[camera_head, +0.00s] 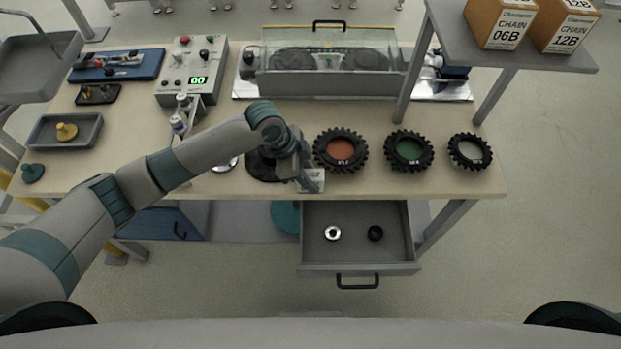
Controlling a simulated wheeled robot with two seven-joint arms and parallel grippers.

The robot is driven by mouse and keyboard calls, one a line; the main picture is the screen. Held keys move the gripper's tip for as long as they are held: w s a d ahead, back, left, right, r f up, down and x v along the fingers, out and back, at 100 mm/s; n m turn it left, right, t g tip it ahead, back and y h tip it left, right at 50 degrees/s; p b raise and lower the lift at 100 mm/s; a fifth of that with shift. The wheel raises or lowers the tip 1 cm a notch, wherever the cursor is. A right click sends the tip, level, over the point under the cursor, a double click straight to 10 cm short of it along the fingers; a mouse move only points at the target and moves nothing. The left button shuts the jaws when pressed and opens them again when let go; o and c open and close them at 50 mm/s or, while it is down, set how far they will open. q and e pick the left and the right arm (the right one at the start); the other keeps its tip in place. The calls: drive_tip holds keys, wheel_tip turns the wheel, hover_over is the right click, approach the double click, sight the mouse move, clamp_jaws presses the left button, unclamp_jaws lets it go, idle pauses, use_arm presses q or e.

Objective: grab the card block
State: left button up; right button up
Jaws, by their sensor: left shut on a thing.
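The card block (312,187), a small pale block with a dark mark, stands at the front edge of the workbench (230,186). My left gripper (312,178) comes down over it from the left and is shut on it. The fingers hide part of the block. I cannot tell whether the block touches the bench top. My right gripper does not show.
Toothed rings with an orange (341,150), a green (409,150) and a pale centre (470,151) lie right of the gripper. An open drawer (308,267) below holds two small round parts. A control box (196,60) and clear-covered machine (322,70) stand behind.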

sight(315, 174)
use_arm(q)
drive_tip(key=shift+r, duration=0.15)
drive_tip(key=shift+w+r+b, duration=0.1)
drive_tip(key=shift+r+b, duration=0.35)
drive_tip(key=shift+r, duration=0.15)
wheel_tip(315, 174, up, 2)
drive_tip(key=shift+r+b, duration=0.25)
drive_tip(key=shift+b, duration=0.4)
drive_tip(key=s+d+r+b, duration=0.3)
drive_tip(key=s+d+r, duration=0.4)
drive_tip(key=s+d, duration=0.1)
drive_tip(key=shift+s, duration=0.4)
drive_tip(key=shift+f, duration=0.1)
